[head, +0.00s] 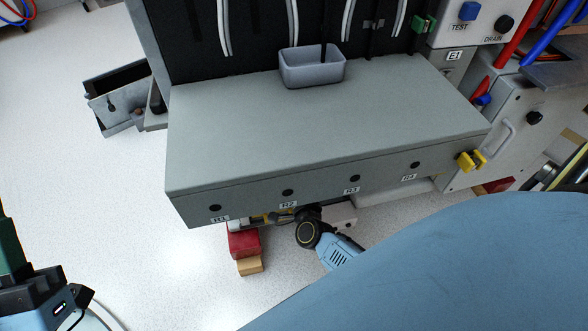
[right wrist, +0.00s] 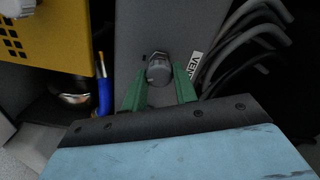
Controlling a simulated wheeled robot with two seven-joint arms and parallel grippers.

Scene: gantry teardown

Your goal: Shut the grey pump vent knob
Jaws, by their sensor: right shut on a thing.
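The grey pump vent knob (right wrist: 158,70) is a ridged round knob on a grey panel in the right wrist view, beside a white label reading VENT (right wrist: 194,66). My right gripper (right wrist: 161,76) has its two green fingers on either side of the knob, shut on it. In the head view the right gripper and knob are hidden below the grey bench; only part of my blue arm shows there. My left gripper (head: 10,250) is partly in view at the lower left edge, with one green finger showing; its opening cannot be judged.
The grey bench (head: 310,130) carries a grey bin (head: 312,70) at its back. Red and tan blocks (head: 243,245) lie beneath its front edge. In the right wrist view, a yellow housing (right wrist: 50,35) and blue cable (right wrist: 104,92) are left; dark hoses (right wrist: 245,50) are right.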

